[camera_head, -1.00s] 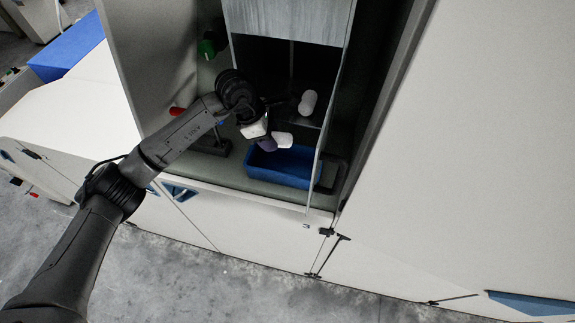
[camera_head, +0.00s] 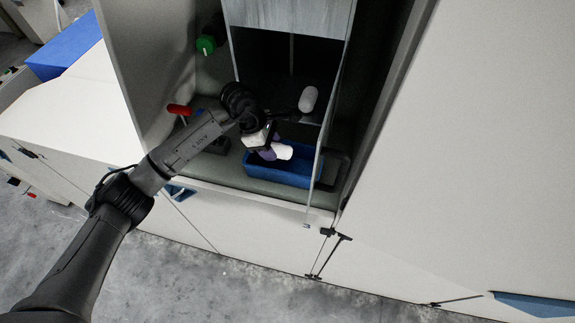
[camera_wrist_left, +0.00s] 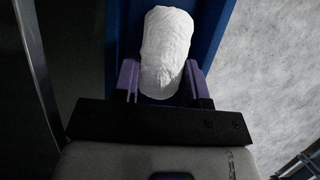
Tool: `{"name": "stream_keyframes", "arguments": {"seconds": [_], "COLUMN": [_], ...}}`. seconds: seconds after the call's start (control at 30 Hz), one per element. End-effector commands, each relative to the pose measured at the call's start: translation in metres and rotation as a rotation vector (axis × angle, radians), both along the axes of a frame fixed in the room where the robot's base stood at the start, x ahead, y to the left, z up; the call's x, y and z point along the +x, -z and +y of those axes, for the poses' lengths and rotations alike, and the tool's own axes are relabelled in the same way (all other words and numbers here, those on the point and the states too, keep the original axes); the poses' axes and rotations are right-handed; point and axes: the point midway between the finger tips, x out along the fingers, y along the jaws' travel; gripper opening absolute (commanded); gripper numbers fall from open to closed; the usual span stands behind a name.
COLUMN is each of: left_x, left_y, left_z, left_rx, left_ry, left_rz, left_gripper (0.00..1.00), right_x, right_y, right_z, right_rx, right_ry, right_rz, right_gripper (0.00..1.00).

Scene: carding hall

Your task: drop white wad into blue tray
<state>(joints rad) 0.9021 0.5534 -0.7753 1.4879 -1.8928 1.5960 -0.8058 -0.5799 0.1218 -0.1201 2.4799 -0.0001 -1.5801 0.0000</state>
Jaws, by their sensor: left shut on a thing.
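A white wad (camera_head: 281,152) is held between the fingers of my left gripper (camera_head: 268,153). In the left wrist view the wad (camera_wrist_left: 166,50) sits between the two purple fingers of the gripper (camera_wrist_left: 163,82), which are shut on it. In the left wrist view the blue tray wall (camera_wrist_left: 206,28) shows behind and beside the wad. The wad's exact height above the tray is hard to tell. My right gripper is not in view.
Another white roll-like piece (camera_head: 308,99) lies behind the tray. A red-handled part (camera_head: 179,109) and a green knob (camera_head: 206,45) are to the left. A clear panel edge (camera_head: 316,170) stands at the tray's right, and a cabinet wall (camera_head: 150,70) stands at the left.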

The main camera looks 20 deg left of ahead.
Motion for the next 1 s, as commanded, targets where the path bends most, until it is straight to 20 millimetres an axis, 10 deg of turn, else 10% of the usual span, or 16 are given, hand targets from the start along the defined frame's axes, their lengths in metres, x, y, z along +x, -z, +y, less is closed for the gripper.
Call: {"name": "stream_keyframes", "arguments": {"seconds": [0.37,0.4,0.67,1.0], "left_x": [0.0002,0.0002,0.0002,0.0003], "left_y": [0.0064,0.0064,0.0063,0.0022], "left_z": [0.0002,0.0002,0.0002,0.0024], "left_rx": [0.0,0.0,0.0,0.0], "left_ry": [0.0,0.0,0.0,-0.001], "left_rz": [-0.001,-0.001,-0.001,-0.003], "left_gripper": [0.18,0.43,0.68,0.69], "right_x": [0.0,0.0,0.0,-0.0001], "right_y": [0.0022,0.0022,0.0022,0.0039], "right_z": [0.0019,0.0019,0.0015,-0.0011], "right_rx": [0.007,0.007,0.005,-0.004], "right_ry": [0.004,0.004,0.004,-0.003], "right_rz": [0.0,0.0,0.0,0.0], "right_gripper": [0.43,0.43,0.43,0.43]}}
